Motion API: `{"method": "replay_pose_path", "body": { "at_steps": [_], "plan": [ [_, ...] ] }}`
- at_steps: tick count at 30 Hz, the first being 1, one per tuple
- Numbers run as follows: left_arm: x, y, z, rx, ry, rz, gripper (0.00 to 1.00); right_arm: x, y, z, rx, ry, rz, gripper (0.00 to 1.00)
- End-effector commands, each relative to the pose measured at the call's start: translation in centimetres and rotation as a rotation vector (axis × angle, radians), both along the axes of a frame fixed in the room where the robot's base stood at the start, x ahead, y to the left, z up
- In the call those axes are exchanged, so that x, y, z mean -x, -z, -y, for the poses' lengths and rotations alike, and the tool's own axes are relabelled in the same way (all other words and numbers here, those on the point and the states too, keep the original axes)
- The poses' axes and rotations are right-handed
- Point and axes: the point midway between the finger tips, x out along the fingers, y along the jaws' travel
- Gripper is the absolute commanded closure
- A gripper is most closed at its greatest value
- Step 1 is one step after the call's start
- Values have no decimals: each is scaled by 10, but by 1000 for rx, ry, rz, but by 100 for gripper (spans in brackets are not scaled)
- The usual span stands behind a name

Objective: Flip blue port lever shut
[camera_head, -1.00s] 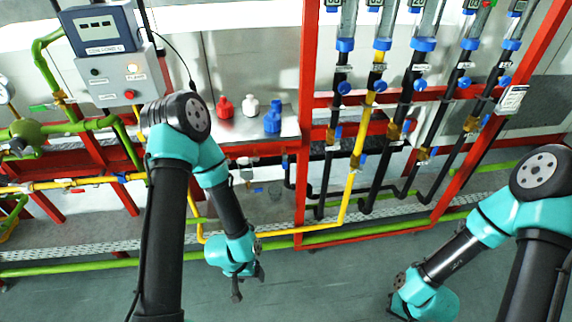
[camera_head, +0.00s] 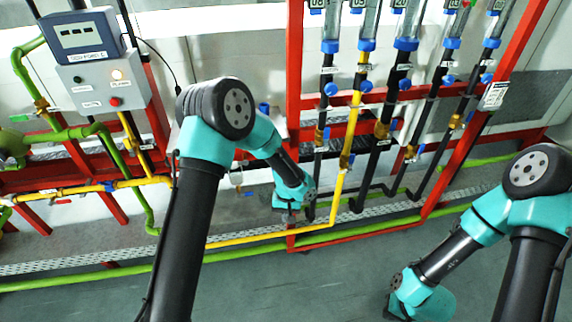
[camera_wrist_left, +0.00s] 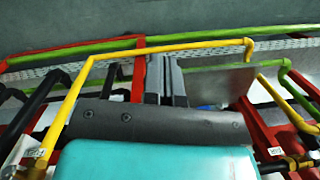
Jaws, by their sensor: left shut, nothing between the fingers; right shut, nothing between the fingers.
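Several blue levers sit on the pipe valves, such as one on the left black pipe (camera_head: 326,133) and one on the yellow pipe (camera_head: 350,160). A small blue handle (camera_head: 248,193) shows below the shelf, left of my left wrist. I cannot tell which of these is the port lever. My left gripper (camera_head: 290,215) is low in front of the left red post, mostly hidden by its wrist. In the left wrist view its dark fingers (camera_wrist_left: 166,75) are together and empty, with no lever visible between them. My right arm is at lower right; its fingers do not show.
A red frame post (camera_head: 294,90) stands close to my left wrist. A yellow pipe (camera_head: 260,238) and a green pipe (camera_head: 120,272) run low along the wall. A grey control box (camera_head: 105,85) hangs at upper left. The floor in front is clear.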

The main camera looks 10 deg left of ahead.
Motion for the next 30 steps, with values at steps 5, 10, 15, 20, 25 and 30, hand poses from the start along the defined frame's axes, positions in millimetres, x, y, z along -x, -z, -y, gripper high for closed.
{"method": "replay_pose_path", "body": {
  "at_steps": [5, 10, 15, 20, 25, 30],
  "plan": [
    [-51, -52, 13, -197, -56, 75, 100, 0, 0, 0, 0, 0, 0, 100],
    [-93, -113, 25, -390, -155, 197, 100, 0, 0, 0, 0, 0, 0, 100],
    [-121, -171, 37, -537, -265, 331, 100, 0, 0, 0, 0, 0, 0, 100],
    [-131, -199, 42, -601, -325, 402, 100, 0, 0, 0, 0, 0, 0, 100],
    [-132, -204, 43, -613, -337, 413, 100, 0, 0, 0, 0, 0, 0, 100],
    [-132, -203, 42, -612, -335, 412, 100, 0, 0, 0, 0, 0, 0, 100]
  ]
}}
